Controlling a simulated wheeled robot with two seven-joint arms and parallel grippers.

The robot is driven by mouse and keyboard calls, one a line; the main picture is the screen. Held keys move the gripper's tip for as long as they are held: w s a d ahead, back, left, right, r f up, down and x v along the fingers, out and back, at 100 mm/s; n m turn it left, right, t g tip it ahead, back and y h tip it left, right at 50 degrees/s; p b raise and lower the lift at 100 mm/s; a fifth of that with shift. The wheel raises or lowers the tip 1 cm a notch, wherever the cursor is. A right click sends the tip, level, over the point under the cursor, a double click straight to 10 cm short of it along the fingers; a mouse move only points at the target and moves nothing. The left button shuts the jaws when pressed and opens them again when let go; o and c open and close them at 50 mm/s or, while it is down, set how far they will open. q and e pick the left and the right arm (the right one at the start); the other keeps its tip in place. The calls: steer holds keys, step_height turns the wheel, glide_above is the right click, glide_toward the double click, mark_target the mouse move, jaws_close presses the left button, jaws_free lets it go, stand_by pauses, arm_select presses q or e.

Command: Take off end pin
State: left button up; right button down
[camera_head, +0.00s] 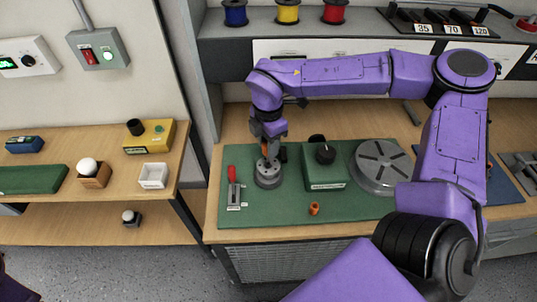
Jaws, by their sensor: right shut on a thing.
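My right gripper (267,158) points down over a small round grey base (268,181) at the left part of the green mat (300,217). Its fingers are shut on the end pin, at the top of that base. The pin is mostly hidden between the fingers and too small to make out clearly. I cannot tell whether the pin is still seated in the base. My left gripper is out of view.
A red-handled clamp (233,191) stands left of the base. A green box with a black knob (325,172) stands close on the right, before a large grey disc (381,165). A small orange part (314,209) lies in front. The mat's front left is clear.

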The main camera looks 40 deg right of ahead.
steer(key=shift+r, duration=0.1)
step_height(320, 180, up, 5)
steer(key=p, duration=0.3)
steer(key=shift+p, duration=0.35)
